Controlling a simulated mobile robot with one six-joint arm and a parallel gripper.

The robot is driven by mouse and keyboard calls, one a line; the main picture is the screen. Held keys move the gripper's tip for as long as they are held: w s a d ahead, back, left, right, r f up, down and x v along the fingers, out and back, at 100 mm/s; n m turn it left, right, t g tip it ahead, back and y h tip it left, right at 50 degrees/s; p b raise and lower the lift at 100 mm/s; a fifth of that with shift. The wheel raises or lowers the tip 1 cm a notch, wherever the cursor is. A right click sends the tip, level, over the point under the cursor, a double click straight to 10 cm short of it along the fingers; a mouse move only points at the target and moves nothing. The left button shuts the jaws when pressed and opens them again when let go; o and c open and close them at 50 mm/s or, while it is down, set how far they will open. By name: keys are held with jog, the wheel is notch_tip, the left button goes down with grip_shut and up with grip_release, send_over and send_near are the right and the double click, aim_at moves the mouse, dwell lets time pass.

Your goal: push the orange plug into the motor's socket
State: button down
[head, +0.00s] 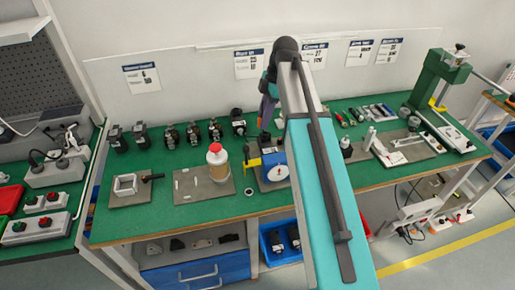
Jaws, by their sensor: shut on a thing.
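Several dark motors stand in a row along the back of the green bench, among them one at the left end (117,139), one in the middle (193,133) and one at the right end (238,122). My gripper (266,112) hangs down at the back of the bench, just right of the right-end motor. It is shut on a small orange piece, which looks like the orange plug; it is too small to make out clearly. Sockets cannot be made out, and I cannot tell whether the plug touches a motor.
A blue dial device (275,167) is beside my arm. A green press (438,85) stands at the right end. Bare green bench (155,165) shows at left.

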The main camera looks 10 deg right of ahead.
jog(key=w+d, duration=0.1)
jog(key=w, duration=0.2)
jog(key=w+d, duration=0.1)
jog(key=shift+w+d, duration=0.15)
jog(key=shift+d, duration=0.15)
jog(key=shift+f, duration=0.2)
dwell(0.5)
jog(key=shift+d+b+x, duration=0.15)
jog(key=shift+b+x, duration=0.05)
jog(key=shift+x, duration=0.4)
jog(key=shift+d+b+x, duration=0.15)
jog(key=shift+x, duration=0.4)
jog(key=shift+f, duration=0.2)
jog(key=shift+d+b+x, duration=0.25)
jog(key=shift+b+x, duration=0.2)
jog(key=shift+x, duration=0.65)
jog(key=shift+d+x, duration=0.15)
jog(key=shift+x, duration=0.5)
jog(key=shift+d+x, duration=0.15)
jog(key=shift+x, duration=0.55)
dwell(2.4)
jog(key=c, duration=1.5)
grip_release()
